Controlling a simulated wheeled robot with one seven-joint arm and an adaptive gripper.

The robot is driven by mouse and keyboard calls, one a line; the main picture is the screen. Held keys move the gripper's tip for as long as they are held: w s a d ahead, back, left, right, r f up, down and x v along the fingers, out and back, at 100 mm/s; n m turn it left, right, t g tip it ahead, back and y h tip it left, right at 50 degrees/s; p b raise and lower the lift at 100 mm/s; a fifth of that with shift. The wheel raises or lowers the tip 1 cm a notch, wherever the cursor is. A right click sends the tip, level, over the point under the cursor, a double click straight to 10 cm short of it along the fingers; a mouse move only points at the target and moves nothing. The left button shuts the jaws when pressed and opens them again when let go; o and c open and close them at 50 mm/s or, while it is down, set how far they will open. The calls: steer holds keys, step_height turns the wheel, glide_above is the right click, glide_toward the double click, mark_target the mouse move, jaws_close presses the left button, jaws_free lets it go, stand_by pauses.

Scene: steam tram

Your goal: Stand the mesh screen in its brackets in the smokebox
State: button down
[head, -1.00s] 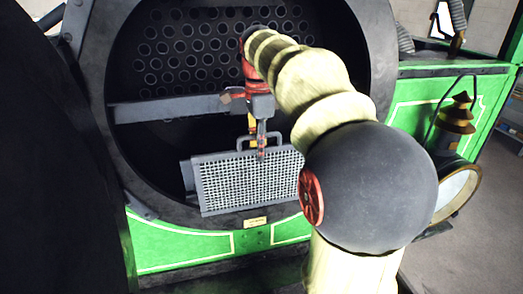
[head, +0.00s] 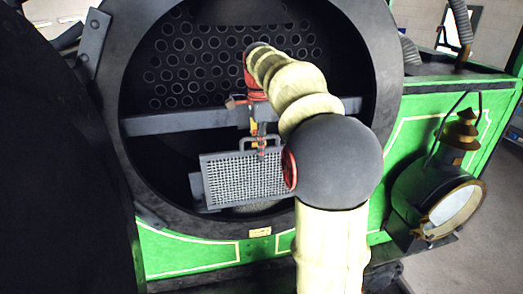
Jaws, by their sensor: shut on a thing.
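The mesh screen (head: 240,180) is a grey framed panel with a loop handle on its top edge. It hangs upright in the lower part of the smokebox opening, tilted slightly. My gripper (head: 262,146) is above it, shut on the handle. My arm covers the screen's right end. The smokebox (head: 168,180) is a round dark opening with a tube plate (head: 190,62) at its back. A grey piece (head: 196,190) shows at the screen's left edge and may be a bracket. I cannot tell whether the screen touches it. Any bracket on the right is hidden.
A grey bar (head: 180,122) crosses the smokebox behind and above the screen. The opening's thick dark rim (head: 132,85) surrounds my arm. A brass lamp (head: 440,195) stands on the right. A large dark shape, perhaps the open door (head: 60,160), fills the left.

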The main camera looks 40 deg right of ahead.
steer(key=w+d+p, duration=0.2)
steer(key=w+p, duration=0.1)
steer(key=w, duration=0.2)
steer(key=shift+w+d+p, duration=0.35)
steer(key=shift+r, duration=0.1)
steer(key=shift+f+b, duration=0.3)
steer(key=shift+f, duration=0.3)
stand_by(1.4)
steer(key=shift+r+p, duration=0.35)
steer(key=shift+r, duration=0.2)
steer(key=shift+f+b, duration=0.45)
steer(key=shift+f, duration=0.2)
stand_by(0.7)
steer(key=shift+r, duration=0.2)
steer(key=shift+r+p, duration=0.4)
steer(key=shift+r, duration=0.05)
steer(key=shift+f, duration=0.45)
stand_by(1.4)
